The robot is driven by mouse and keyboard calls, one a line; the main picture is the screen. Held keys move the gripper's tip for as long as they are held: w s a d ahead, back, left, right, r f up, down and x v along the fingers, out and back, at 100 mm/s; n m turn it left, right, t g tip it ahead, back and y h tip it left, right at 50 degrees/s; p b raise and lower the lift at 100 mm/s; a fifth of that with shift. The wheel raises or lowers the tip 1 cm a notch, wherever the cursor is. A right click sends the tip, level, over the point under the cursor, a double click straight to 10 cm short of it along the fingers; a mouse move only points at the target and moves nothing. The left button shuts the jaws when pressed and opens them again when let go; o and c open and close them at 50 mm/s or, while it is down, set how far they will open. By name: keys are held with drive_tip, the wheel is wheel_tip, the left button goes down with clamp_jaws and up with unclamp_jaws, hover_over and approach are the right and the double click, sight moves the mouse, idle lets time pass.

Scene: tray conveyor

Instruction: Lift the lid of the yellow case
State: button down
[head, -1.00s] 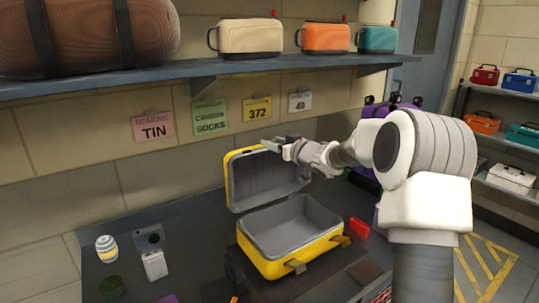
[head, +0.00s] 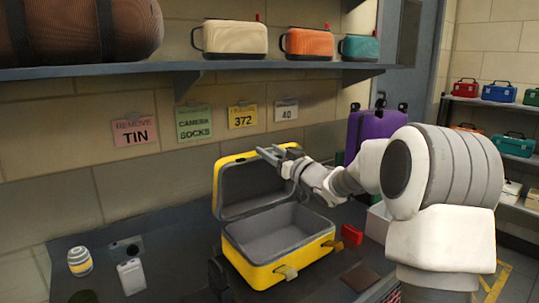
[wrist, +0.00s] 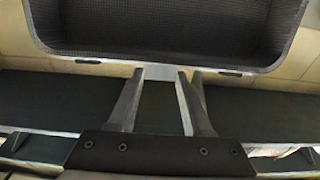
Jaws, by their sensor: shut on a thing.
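The yellow case (head: 262,275) stands on the dark bench in the head view, its grey inside empty. Its lid (head: 217,188) is raised and stands steeply open at the back, with its grey lining facing forward. My gripper (head: 272,153) is at the lid's top edge and is shut on it. In the wrist view the fingers (wrist: 161,76) meet the middle of the lid's rim (wrist: 90,66), and the dark lining (wrist: 170,25) fills the top. The exact contact is small and partly hidden by the fingers.
A striped jar (head: 79,261) and a white box (head: 131,277) lie left of the case. A red item (head: 351,235) and a purple case (head: 372,130) are on the right. A shelf (head: 150,72) with bags and coloured cases runs above the bench.

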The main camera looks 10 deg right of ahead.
drive_tip(key=shift+c, duration=1.6)
unclamp_jaws()
drive_tip(key=p+v, duration=0.1)
drive_tip(key=v, duration=1.6)
drive_tip(key=shift+s+p, duration=0.25)
drive_tip(key=shift+p, duration=0.05)
